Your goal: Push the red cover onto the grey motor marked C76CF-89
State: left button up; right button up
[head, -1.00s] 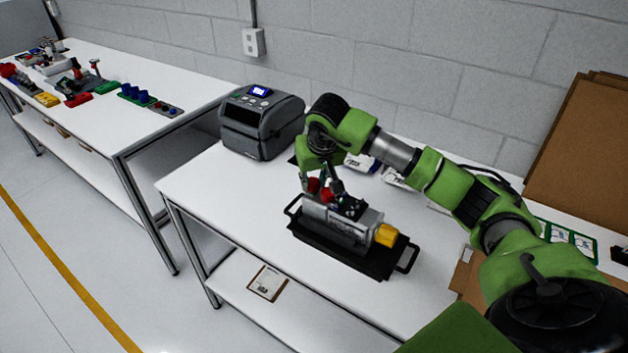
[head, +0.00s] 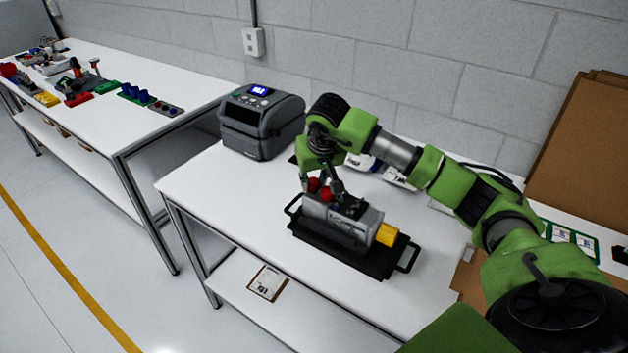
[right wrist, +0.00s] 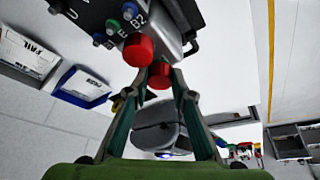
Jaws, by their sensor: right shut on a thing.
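The grey motor (head: 343,221) lies on a black tray (head: 388,266) with handles and has a yellow end. I cannot read its marking in the head view. In the right wrist view the motor (right wrist: 92,12) shows at the top, with a blue and a green connector on its face. One red cap (right wrist: 138,50) stands at the motor beside these connectors. My right gripper (right wrist: 160,76) is shut on a second red piece, the red cover (right wrist: 160,75), close behind that cap. I cannot tell whether the cover touches the motor. My left gripper is out of view.
A dark label printer (head: 261,121) stands at the table's back left corner. White and blue bins lie behind my right arm. Cardboard (head: 580,150) leans at the right. The white table (head: 225,190) is clear left of the tray. Another table with coloured parts stands farther left.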

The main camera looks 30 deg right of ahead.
jog(key=shift+f+b, duration=0.4)
jog(key=shift+f, duration=0.1)
dwell(0.4)
jog(key=o, duration=0.7)
jog(key=shift+o, duration=0.2)
jog(key=v, duration=1.2)
